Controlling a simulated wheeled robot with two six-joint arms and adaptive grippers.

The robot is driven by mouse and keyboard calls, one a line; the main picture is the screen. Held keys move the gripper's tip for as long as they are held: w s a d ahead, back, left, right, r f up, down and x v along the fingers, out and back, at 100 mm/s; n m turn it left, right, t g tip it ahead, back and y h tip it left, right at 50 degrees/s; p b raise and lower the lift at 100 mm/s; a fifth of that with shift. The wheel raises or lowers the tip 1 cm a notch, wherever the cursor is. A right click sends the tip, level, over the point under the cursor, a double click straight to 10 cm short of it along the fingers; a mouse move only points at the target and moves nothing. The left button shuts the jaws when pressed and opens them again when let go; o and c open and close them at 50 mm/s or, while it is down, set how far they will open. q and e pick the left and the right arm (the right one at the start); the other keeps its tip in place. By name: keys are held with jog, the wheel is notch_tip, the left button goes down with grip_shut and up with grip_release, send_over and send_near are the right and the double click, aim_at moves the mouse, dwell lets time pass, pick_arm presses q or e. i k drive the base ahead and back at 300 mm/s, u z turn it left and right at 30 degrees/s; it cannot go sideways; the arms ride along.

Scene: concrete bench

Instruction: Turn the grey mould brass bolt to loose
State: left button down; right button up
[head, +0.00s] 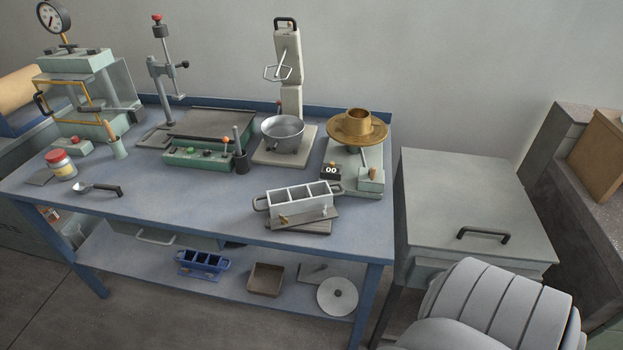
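The grey mould (299,203) stands near the front right edge of the blue bench, on a dark flat plate (300,225). It is a row of open compartments with a loop handle at each end. A small brass bolt (284,219) shows low on its front face, left of centre. Another small brass-coloured part (324,210) shows further right on that face. Both are too small to tell whether they are tight or loose. Neither of my grippers is in view. Only a large pale grey part of my arm shows at the lower right.
A blue mould (202,263) sits on the lower shelf. The bench's front middle is clear.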

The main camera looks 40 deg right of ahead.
aim_at(286, 221)
jog(key=u, duration=0.35)
jog(key=i, duration=1.7)
jog(key=z, duration=2.9)
